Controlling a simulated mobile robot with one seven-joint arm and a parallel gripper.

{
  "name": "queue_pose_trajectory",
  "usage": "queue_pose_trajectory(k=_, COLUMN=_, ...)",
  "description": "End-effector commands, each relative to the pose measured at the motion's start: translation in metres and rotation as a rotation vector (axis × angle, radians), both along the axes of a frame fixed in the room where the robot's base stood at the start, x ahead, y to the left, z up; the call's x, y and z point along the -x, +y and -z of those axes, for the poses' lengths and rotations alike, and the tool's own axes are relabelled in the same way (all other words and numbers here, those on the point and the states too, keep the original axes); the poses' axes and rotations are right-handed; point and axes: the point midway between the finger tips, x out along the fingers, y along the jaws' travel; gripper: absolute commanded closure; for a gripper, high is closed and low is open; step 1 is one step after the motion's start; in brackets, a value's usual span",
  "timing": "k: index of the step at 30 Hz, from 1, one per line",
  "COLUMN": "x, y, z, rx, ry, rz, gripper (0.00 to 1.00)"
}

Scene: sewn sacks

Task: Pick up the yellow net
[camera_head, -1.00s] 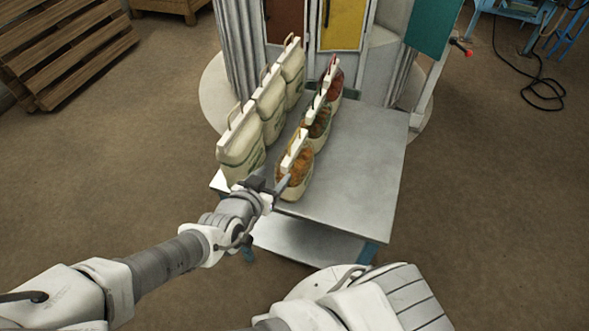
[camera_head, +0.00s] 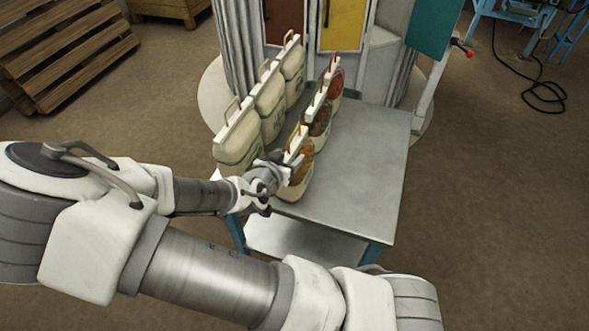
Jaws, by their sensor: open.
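The yellow net (camera_head: 296,184) is the nearest of a row of three net sacks on the metal table (camera_head: 363,160). It stands upright, with orange-brown contents, a white top band and a yellow handle. My gripper (camera_head: 294,167) is at its left face, just below the band. The jaws are open, and a pale finger overlaps the sack's front in the picture. I cannot tell whether it touches the sack. My wrist and gripper hide part of the sack's left side.
Behind the yellow net stand a brown-green net (camera_head: 318,119) and a red net (camera_head: 333,80). Cream sacks with handles (camera_head: 240,140) stand in a row close on the left. The table's right half is bare. A cabinet (camera_head: 343,25) stands behind the table.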

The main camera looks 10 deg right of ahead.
Motion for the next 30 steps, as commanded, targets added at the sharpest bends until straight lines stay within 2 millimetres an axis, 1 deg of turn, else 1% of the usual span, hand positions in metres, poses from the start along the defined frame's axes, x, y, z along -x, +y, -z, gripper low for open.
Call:
queue_pose_trajectory(k=5, x=-0.01, y=-0.005, z=0.003, rx=0.001, ry=-0.001, rz=0.001, gripper=0.36)
queue_pose_trajectory(k=9, x=-0.028, y=-0.014, z=0.009, rx=0.001, ry=-0.001, rz=0.003, gripper=0.36)
queue_pose_trajectory(k=12, x=-0.036, y=-0.02, z=0.015, rx=0.001, ry=0.0, rz=0.002, gripper=0.36)
queue_pose_trajectory(k=16, x=-0.043, y=-0.024, z=0.019, rx=0.0, ry=0.0, rz=0.001, gripper=0.36)
queue_pose_trajectory(k=23, x=-0.044, y=-0.024, z=0.019, rx=0.0, ry=0.0, rz=0.0, gripper=0.36)
queue_pose_trajectory(k=24, x=-0.044, y=-0.024, z=0.019, rx=0.0, ry=0.0, rz=0.0, gripper=0.38)
queue_pose_trajectory(k=26, x=-0.044, y=-0.024, z=0.019, rx=0.0, ry=0.0, rz=0.0, gripper=0.49)
queue_pose_trajectory(k=30, x=-0.044, y=-0.024, z=0.019, rx=0.0, ry=0.0, rz=0.0, gripper=0.74)
